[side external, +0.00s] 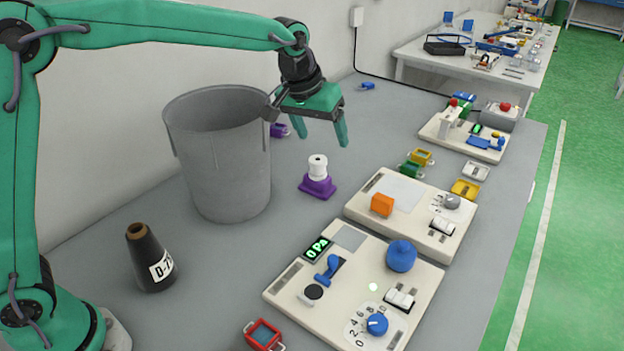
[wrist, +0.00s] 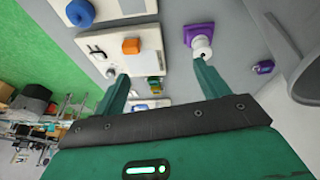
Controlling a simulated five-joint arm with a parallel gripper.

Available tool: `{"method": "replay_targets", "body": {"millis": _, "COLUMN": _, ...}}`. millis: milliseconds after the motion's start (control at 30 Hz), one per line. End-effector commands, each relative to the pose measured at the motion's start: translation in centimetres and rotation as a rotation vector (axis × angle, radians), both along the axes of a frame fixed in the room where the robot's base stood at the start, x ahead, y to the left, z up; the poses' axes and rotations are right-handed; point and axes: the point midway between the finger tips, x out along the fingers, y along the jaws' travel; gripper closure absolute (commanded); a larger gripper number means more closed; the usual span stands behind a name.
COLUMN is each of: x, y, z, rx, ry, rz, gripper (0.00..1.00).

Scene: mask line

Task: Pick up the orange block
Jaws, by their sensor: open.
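The orange block (side external: 382,204) sits on the cream panel (side external: 361,215) with a grey dial and a white switch. It also shows in the wrist view (wrist: 131,46), above and left of the gap between my fingers. My gripper (side external: 321,135) is open and empty, high above the table, to the left of the block and behind it in the side view. In the wrist view my gripper's two green fingers (wrist: 160,88) are spread apart, with nothing between them.
A grey bin (side external: 218,160) stands left of my gripper. A white spool on a purple base (side external: 318,187) stands below it. A nearer cream panel (side external: 420,290) carries a blue knob (side external: 401,256). A black cone (side external: 148,255) stands at left. Small colored trays lie behind the block.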

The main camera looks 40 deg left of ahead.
Motion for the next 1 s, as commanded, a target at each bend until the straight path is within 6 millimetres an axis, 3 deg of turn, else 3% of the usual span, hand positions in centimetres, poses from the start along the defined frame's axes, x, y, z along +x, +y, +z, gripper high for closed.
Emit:
{"method": "replay_targets", "body": {"millis": 300, "x": 5.0, "y": -5.0, "z": -5.5, "rx": -0.014, "ry": 0.040, "rz": 0.015, "gripper": 0.26}}
{"method": "replay_targets", "body": {"millis": 600, "x": 7.8, "y": -8.8, "z": -10.4, "rx": -0.025, "ry": 0.066, "rz": 0.030, "gripper": 0.26}}
{"method": "replay_targets", "body": {"millis": 1000, "x": 8.4, "y": -9.8, "z": -11.9, "rx": -0.027, "ry": 0.073, "rz": 0.036, "gripper": 0.26}}
